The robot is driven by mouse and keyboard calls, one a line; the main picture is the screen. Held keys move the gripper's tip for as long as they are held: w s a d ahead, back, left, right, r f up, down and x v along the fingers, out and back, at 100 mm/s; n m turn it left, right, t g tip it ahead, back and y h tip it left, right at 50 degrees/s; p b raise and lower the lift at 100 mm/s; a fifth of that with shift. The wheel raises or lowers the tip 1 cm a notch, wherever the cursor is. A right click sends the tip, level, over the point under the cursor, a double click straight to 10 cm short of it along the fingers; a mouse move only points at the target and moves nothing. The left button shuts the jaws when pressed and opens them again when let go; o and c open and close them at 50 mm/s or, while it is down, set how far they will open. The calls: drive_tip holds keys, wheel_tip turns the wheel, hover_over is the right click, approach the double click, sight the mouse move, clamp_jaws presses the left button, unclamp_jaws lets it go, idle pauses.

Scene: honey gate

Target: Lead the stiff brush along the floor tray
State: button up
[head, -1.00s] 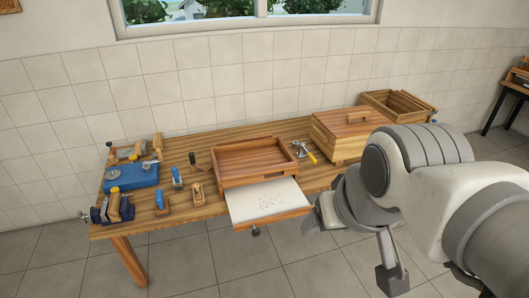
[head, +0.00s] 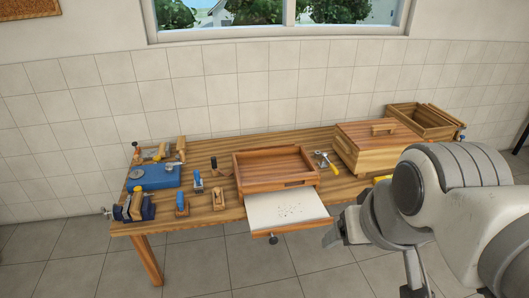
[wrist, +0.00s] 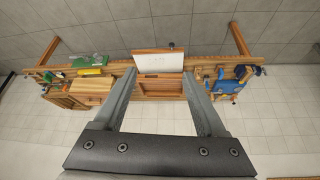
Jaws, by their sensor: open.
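The floor tray (head: 288,211) is a pale board with a wooden front edge and dark knob, pulled out below an open wooden box (head: 275,168). Dark specks lie on it. It also shows in the upside-down wrist view (wrist: 152,62). I cannot single out the stiff brush with certainty. A yellow item (head: 382,178) is mostly hidden behind my arm; in the wrist view a yellow item (wrist: 90,71) lies beside a green one (wrist: 88,61). My gripper (wrist: 160,75) is open and empty, its fingers apart, well away from the table; in the head view my arm covers most of it.
A lidded wooden box (head: 375,152) and an open crate (head: 423,121) stand on the right of the wooden table (head: 175,224). A blue case (head: 153,176), a clamp (head: 134,208) and small blue-topped tools (head: 182,204) are on the left. Floor in front is clear.

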idle(0.8)
drive_tip(key=c, duration=0.4)
drive_tip(key=shift+o, duration=0.2)
drive_tip(key=shift+w+a, duration=0.1)
drive_tip(key=shift+a, duration=0.05)
